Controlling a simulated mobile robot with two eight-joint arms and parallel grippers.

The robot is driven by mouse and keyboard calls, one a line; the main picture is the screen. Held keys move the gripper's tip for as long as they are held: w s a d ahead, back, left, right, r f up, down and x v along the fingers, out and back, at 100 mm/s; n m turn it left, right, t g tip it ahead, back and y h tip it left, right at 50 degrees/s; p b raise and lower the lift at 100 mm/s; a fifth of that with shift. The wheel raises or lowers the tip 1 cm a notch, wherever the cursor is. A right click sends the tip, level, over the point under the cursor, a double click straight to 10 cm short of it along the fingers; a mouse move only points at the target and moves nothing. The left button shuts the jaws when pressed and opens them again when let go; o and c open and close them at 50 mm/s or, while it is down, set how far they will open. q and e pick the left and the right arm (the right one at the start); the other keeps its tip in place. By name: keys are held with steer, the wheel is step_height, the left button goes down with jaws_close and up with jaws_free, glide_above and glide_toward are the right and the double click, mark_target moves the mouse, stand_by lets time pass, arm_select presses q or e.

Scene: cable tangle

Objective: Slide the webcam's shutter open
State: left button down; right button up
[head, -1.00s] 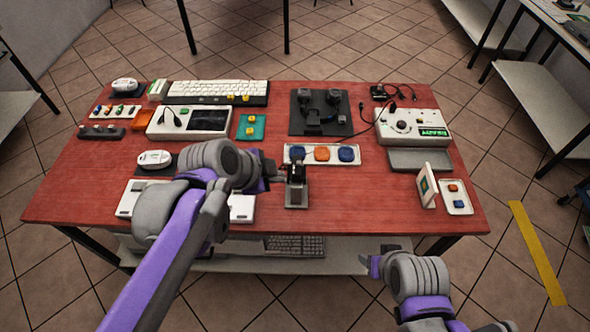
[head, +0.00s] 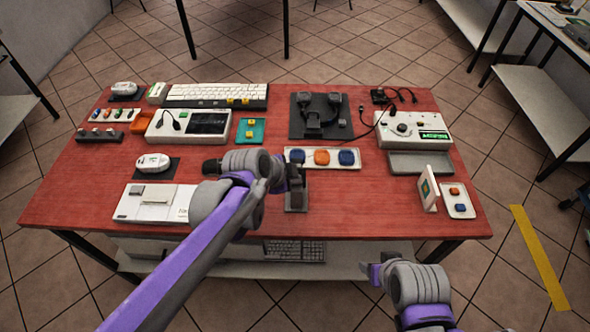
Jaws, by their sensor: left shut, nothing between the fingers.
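The webcam seems to be the small dark unit on a grey stand (head: 297,204) near the table's front edge, in the middle. My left gripper (head: 296,180) is shut and empty, in front of the webcam's upper part. It hides the webcam's body and shutter, so I cannot see the shutter's position or tell whether the fingers touch it. My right gripper (head: 371,269) hangs low beyond the table's front edge, away from the webcam; whether it is open is unclear.
A tray with blue and orange buttons (head: 321,157) lies just behind the webcam. A white upright panel (head: 429,188) and a small button tray (head: 459,200) stand at the right. A white device (head: 150,204) lies under my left forearm. Red table (head: 350,210) is bare right of the stand.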

mark_target(299, 166)
arm_select(q)
steer(key=shift+w, duration=1.35)
arm_select(e)
steer(key=shift+w+r, duration=0.1)
steer(key=shift+r, duration=0.1)
arm_select(q)
steer(key=shift+w, duration=0.1)
